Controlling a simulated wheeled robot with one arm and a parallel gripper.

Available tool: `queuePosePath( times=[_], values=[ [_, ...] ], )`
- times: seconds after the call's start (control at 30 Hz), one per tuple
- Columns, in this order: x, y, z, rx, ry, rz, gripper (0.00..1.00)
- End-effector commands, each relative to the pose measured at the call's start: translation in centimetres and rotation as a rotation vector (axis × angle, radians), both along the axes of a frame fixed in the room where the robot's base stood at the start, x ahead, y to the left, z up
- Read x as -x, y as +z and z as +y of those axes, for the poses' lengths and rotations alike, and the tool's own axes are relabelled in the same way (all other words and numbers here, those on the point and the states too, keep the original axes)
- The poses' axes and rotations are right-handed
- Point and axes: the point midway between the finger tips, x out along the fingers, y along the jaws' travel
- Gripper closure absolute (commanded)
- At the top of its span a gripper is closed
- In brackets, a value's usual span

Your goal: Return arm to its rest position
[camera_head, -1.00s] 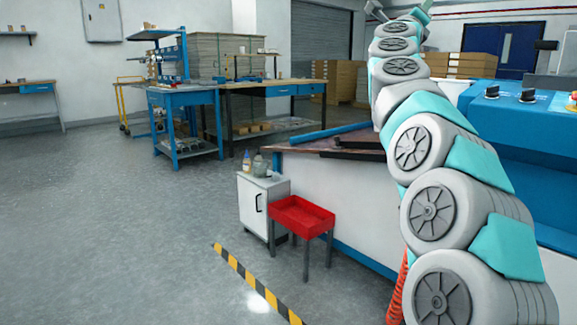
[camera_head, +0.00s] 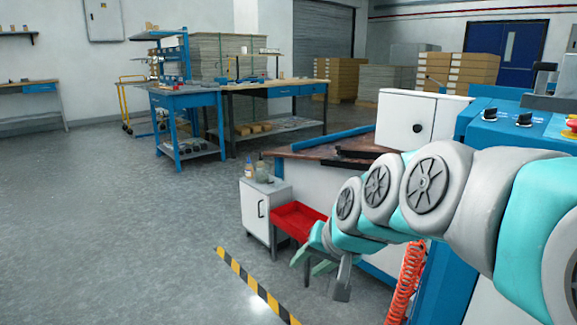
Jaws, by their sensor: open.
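My arm (camera_head: 430,195) reaches in from the right edge and bends down to the left. My gripper (camera_head: 322,277) hangs at its end, its two fingers spread apart and pointing down, with nothing seen between them. In the picture it lies in front of the red tray stand and covers part of it. I cannot tell its exact distance from the stand.
The red tray stand (camera_head: 292,218) and a small white cabinet (camera_head: 258,215) with bottles on top stand beside the blue and white machine (camera_head: 460,130). A coiled orange hose (camera_head: 408,280) hangs below my arm. Black and yellow floor tape (camera_head: 240,272) runs in front. The left floor is clear.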

Motion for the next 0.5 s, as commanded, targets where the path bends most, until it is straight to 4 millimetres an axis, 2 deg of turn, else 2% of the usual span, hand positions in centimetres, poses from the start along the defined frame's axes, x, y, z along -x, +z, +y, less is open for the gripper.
queuePosePath(
  times=[0.03, 0.2, 0.33, 0.4, 0.5],
  values=[
    [2.6, -1.7, -1.1, 0.053, 0.023, 0.061, 0.57],
    [12.0, -7.5, -5.1, 0.216, 0.11, 0.295, 0.57],
    [18.9, -10.3, -8.0, 0.307, 0.163, 0.462, 0.57],
    [21.7, -11.2, -9.2, 0.34, 0.183, 0.533, 0.57],
    [24.9, -12.1, -10.4, 0.37, 0.205, 0.614, 0.57]
  ],
)
